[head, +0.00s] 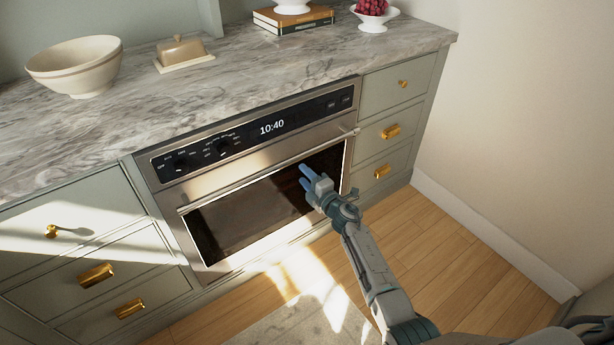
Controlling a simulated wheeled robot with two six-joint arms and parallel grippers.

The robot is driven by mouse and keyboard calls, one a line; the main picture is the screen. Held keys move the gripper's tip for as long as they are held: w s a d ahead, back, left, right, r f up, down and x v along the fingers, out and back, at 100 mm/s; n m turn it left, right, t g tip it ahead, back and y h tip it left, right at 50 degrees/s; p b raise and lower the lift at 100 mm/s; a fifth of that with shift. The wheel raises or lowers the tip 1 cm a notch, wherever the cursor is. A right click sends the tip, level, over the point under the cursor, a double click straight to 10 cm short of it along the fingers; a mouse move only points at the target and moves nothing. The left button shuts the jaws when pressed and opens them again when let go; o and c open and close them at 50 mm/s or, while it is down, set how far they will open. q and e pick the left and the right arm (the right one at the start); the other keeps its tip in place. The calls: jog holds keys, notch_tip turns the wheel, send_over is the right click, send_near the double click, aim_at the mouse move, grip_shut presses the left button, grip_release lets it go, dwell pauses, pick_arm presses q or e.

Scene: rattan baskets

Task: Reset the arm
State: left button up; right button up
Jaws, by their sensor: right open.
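My right gripper (306,178) shows in the head view, in front of the right part of the oven door. Its two blue fingers are apart and point toward the upper left, with nothing between them. My right arm reaches up to it from the lower right. I cannot tell whether the fingertips touch the door glass. My left gripper is not in view. No rattan basket shows.
An oven (222,187) with a bar handle sits under a marble counter (225,85). A bowl (80,68), a butter dish (183,52), books (290,20) and a fruit stand (374,17) are on the counter. Drawers (385,131) flank the oven. Wooden floor (455,240) is clear at right.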

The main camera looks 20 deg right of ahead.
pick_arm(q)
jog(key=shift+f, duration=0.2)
pick_arm(e)
jog(key=shift+s, duration=0.25)
